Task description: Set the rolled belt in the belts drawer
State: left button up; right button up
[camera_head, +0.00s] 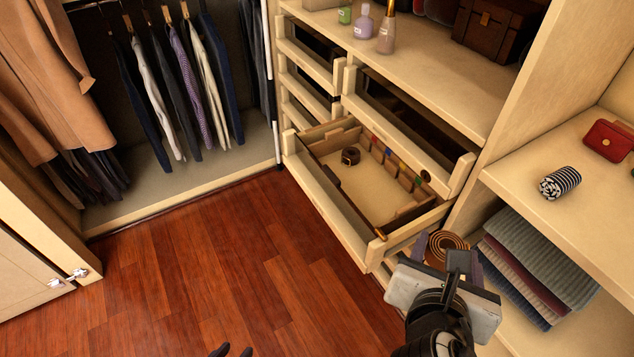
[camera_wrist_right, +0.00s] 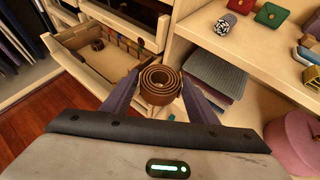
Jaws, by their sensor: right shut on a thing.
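The rolled brown belt (camera_head: 446,241) is a spiral coil, held between the fingers of my right gripper (camera_head: 456,260). In the right wrist view the coil (camera_wrist_right: 159,80) sits between the two purple-grey fingertips (camera_wrist_right: 160,92), its spiral facing up. The open drawer (camera_head: 330,202) is in front and to the left of the held belt. Inside it, a dark rolled belt (camera_head: 350,156) lies toward the back, and a divided row of coloured items (camera_head: 396,167) runs along the right side. The held belt is outside the drawer, beyond its near right corner.
A shelf above the drawers bears bottles (camera_head: 387,34) and a brown case (camera_head: 492,30). To the right, a shelf holds a striped roll (camera_head: 560,182) and a red purse (camera_head: 606,140), with folded clothes (camera_head: 540,255) below. The wooden floor (camera_head: 220,265) left of the drawer is clear.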

aim_at(366, 192)
jog(key=u, duration=0.9)
jog(key=i, duration=2.6)
jog(key=z, duration=2.45)
